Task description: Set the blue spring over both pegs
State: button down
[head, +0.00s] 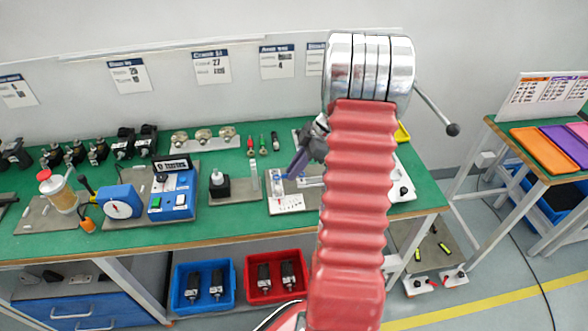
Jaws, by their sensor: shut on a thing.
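My gripper (296,170) reaches down from the left side of my red arm, above a small pale fixture plate (288,205) on the green bench. It looks shut, with its dark bluish fingers close together and tilted down to the left. The blue spring is too small to make out clearly at the fingertips. Small blue and clear parts stand on the fixture just under and beside the fingers. I cannot tell which of them are the two pegs, or whether the spring touches them. My arm hides what lies to the right of the fixture.
The green bench (235,150) carries a blue gauge unit (121,203), a blue box with buttons (172,203) and a black block (219,188) left of the fixture. Small coloured-handled tools (263,146) stand behind it. Blue (204,310) and red (248,297) bins sit below.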

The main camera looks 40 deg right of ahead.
jog(key=shift+f, duration=1.4)
dwell(1.8)
jog(key=c, duration=1.7)
grip_release()
jog(key=shift+o, duration=0.2)
jog(key=shift+r, duration=0.1)
jog(key=v, duration=1.3)
jog(key=shift+r, duration=0.25)
jog(key=shift+s+d, duration=0.1)
